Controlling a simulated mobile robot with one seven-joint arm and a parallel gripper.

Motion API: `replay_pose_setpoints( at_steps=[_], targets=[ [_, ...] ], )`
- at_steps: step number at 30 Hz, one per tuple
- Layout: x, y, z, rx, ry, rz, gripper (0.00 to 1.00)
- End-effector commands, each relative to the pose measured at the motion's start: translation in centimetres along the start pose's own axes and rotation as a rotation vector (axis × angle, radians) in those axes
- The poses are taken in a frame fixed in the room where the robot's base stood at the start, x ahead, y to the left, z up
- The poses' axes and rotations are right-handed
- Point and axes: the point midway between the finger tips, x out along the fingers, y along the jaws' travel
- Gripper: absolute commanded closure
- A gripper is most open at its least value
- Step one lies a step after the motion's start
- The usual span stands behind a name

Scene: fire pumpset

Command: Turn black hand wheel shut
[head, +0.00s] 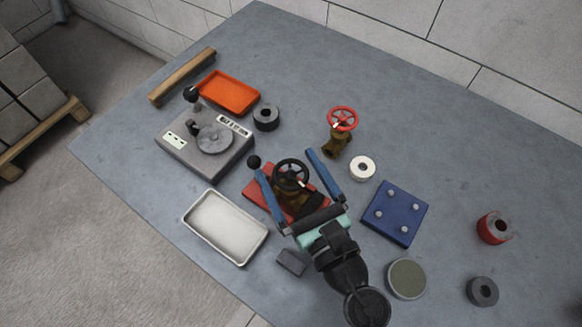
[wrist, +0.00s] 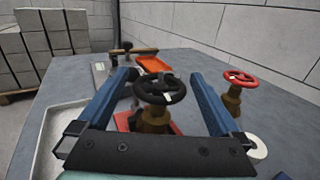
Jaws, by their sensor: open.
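The black hand wheel (head: 291,174) sits on a brass valve body on a red base (head: 259,196) near the middle of the table. A light mark shows on the wheel's rim or just below it. My gripper (head: 283,161) is open, with one blue finger on each side of the wheel. In the wrist view both fingers of my gripper (wrist: 164,78) appear apart from the rim. The gripper's body hides part of the valve's lower front.
A red hand wheel (head: 342,118) on a brass valve stands behind to the right. A grey machine (head: 205,143), an orange tray (head: 229,92) and a white tray (head: 225,227) lie left. A white ring (head: 362,168) and blue plate (head: 395,213) lie right. The back right is clear.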

Motion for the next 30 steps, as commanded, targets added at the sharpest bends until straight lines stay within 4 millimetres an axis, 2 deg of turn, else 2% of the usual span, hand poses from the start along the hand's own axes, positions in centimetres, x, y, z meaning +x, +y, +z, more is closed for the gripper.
replay_pose_setpoints(
  at_steps=[5, 6, 19, 30],
  targets=[
    [0.01, 0.00, -0.01, 0.000, 0.000, 0.000, 0.00],
    [0.00, 0.00, -0.01, 0.000, 0.000, 0.000, 0.04],
    [-0.03, -0.01, 0.01, 0.000, -0.001, 0.000, 0.81],
    [-0.08, 0.02, 0.10, 0.001, 0.000, -0.065, 0.82]
  ],
)
